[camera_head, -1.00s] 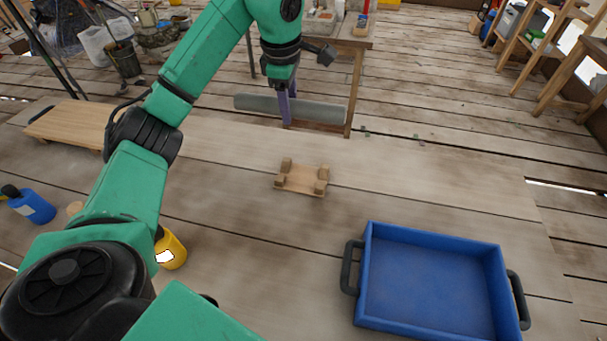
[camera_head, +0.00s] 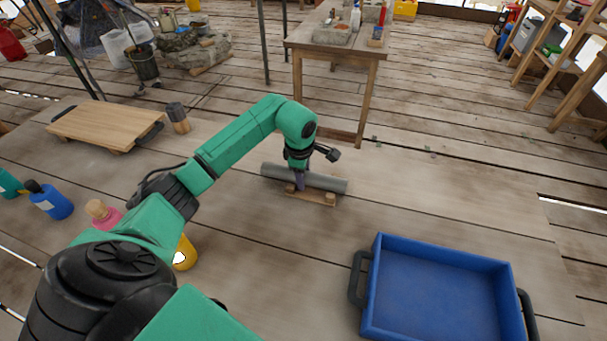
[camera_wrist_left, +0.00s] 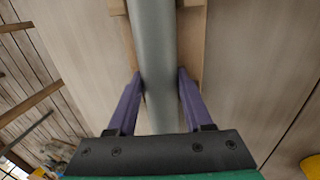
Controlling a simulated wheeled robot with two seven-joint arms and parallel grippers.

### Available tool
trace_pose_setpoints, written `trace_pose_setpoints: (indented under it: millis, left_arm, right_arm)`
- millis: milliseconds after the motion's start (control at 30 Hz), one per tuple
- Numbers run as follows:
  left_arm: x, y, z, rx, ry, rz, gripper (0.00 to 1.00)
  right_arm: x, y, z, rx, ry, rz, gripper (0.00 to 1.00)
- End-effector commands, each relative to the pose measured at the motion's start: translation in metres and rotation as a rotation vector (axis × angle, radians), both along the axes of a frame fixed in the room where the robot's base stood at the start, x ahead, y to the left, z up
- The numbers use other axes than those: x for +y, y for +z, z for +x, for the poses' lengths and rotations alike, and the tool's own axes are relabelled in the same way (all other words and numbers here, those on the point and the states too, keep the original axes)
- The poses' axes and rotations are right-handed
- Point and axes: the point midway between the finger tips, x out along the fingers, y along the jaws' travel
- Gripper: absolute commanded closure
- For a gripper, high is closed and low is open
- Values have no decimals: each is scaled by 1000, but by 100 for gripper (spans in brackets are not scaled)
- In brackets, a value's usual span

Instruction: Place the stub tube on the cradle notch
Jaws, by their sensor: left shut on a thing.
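The stub tube (camera_head: 328,182) is a grey cylinder lying level over the wooden cradle (camera_head: 327,199) in the middle of the table. My left gripper (camera_head: 299,186) is shut on the tube left of its middle, coming from above. In the left wrist view, the grey tube (camera_wrist_left: 155,60) runs between the purple fingers of the left gripper (camera_wrist_left: 157,88), with parts of the cradle (camera_wrist_left: 190,45) showing on both sides behind it. The tube hides most of the cradle's notches, and I cannot tell whether it rests in them. My right gripper is not in view.
A blue tray (camera_head: 440,290) with dark handles stands at the front right. A wooden board (camera_head: 105,122) lies at the back left beside a dark-topped cylinder (camera_head: 178,117).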

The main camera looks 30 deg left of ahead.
Motion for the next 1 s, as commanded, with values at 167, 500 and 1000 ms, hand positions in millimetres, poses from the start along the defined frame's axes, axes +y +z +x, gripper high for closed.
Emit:
trace_pose_setpoints:
  millis: [167,500,1000]
  left_arm:
    - [0,-5,0,-1,0,-1,100]
    - [0,-16,-2,8,0,1,100]
    - [-2,35,-8,5,-1,2,37]
  right_arm:
    - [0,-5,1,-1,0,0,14]
    - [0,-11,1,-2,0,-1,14]
    - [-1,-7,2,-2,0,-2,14]
